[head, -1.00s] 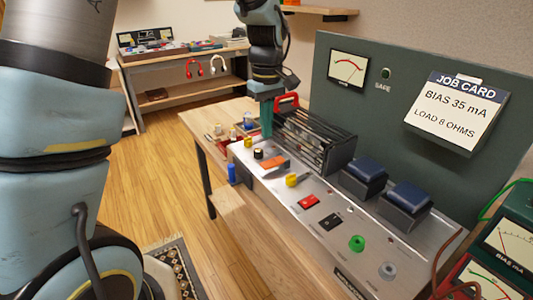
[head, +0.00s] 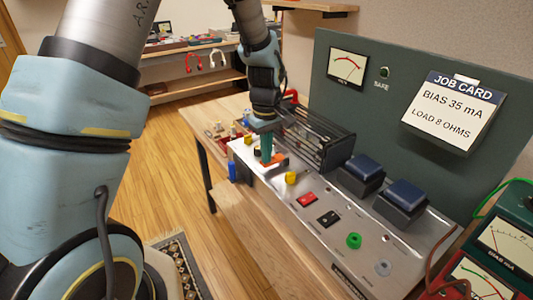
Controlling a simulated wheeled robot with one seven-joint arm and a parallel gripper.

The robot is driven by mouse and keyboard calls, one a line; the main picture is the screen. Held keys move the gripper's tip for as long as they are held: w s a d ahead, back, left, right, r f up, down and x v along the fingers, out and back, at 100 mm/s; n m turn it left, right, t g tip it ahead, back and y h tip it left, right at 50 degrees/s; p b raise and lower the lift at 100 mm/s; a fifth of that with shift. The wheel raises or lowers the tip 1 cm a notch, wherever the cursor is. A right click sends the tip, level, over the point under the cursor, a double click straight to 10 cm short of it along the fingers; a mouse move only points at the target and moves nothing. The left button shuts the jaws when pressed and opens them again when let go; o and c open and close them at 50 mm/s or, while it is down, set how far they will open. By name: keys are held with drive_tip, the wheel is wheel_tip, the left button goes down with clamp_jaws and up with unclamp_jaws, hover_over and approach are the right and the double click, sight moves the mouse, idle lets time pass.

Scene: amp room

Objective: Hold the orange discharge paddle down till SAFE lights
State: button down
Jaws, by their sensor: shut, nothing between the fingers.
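The orange discharge paddle (head: 277,161) lies on the silver amp panel (head: 315,226). My gripper (head: 266,160) is shut and empty, pointing down at the paddle's left end and covering part of it. I cannot tell whether the fingertips touch the paddle or press it. The SAFE lamp (head: 384,72) on the green back board (head: 405,63) looks dark green and unlit. The meter (head: 347,68) beside it has a red needle near mid-scale.
Red and green meters stand front right.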

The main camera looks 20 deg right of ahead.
drive_tip(key=shift+a+f+h+b, duration=0.25)
drive_tip(key=shift+f+h+b, duration=0.25)
drive_tip(key=shift+b, duration=0.3)
drive_tip(key=shift+s+a+f, duration=0.1)
drive_tip(key=shift+a+f, duration=0.05)
drive_tip(key=shift+f, duration=0.2)
drive_tip(key=shift+r, duration=0.15)
idle(2.0)
drive_tip(key=shift+r+p, duration=0.7)
drive_tip(key=shift+r, duration=0.2)
drive_tip(key=shift+r+p, duration=0.25)
drive_tip(key=shift+p, duration=0.05)
wheel_tip(320, 180, up, 4)
drive_tip(key=p, duration=0.3)
wheel_tip(320, 180, up, 9)
drive_tip(key=b, duration=0.2)
drive_tip(key=shift+r, duration=0.2)
